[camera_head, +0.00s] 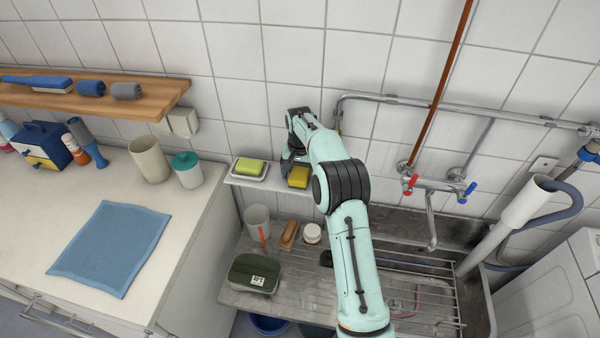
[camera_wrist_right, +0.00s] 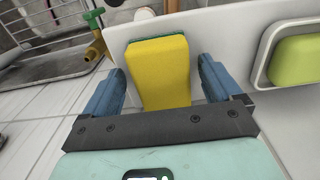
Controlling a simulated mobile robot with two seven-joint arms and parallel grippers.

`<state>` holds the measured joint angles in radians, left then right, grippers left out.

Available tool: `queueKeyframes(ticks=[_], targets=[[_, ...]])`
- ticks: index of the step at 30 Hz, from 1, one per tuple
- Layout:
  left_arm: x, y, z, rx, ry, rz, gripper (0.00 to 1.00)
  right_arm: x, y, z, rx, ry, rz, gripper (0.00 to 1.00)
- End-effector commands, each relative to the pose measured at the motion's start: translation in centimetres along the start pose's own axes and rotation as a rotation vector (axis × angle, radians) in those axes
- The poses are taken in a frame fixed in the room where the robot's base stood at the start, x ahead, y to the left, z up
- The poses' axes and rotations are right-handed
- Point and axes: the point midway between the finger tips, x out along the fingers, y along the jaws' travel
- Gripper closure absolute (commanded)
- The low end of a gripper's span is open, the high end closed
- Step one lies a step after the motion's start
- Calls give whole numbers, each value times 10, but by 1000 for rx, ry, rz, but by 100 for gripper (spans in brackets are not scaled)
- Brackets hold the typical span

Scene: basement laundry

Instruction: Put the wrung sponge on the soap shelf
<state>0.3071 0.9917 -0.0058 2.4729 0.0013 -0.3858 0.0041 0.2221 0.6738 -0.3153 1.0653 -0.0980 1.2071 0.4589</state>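The yellow sponge with a green layer (camera_head: 298,178) is at the right part of the white soap shelf (camera_head: 233,181) on the tiled wall. In the right wrist view the sponge (camera_wrist_right: 162,75) appears to rest on the shelf (camera_wrist_right: 225,38). My right gripper (camera_head: 290,158) is at the sponge. In the wrist view its blue fingers (camera_wrist_right: 160,85) stand on both sides of the sponge with narrow gaps, so it is open. My arm hides part of the shelf's right end. My left gripper is not in view.
Green soap (camera_head: 250,166) sits in a white dish on the shelf's left side, close to the gripper. Below are a cup (camera_head: 257,222), a brush (camera_head: 289,235), a jar (camera_head: 312,233) and a green box (camera_head: 252,273). Taps (camera_head: 435,185) and pipes are to the right.

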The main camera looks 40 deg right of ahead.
Motion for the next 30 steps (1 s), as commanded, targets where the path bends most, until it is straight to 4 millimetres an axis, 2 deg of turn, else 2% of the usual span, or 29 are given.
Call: queueKeyframes(ticks=[7, 11, 14, 24, 30], targets=[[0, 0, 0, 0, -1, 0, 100, 0, 0, 0, 0, 0, 0, 9], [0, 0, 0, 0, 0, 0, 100, -9, 0, 0, 0, 3, -1, 9], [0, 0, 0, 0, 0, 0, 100, -25, -1, -1, 0, 4, -2, 9], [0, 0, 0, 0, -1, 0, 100, -98, 0, 0, 0, 4, -2, 9], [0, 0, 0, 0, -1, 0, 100, -119, 0, 0, 1, 2, 0, 9]])
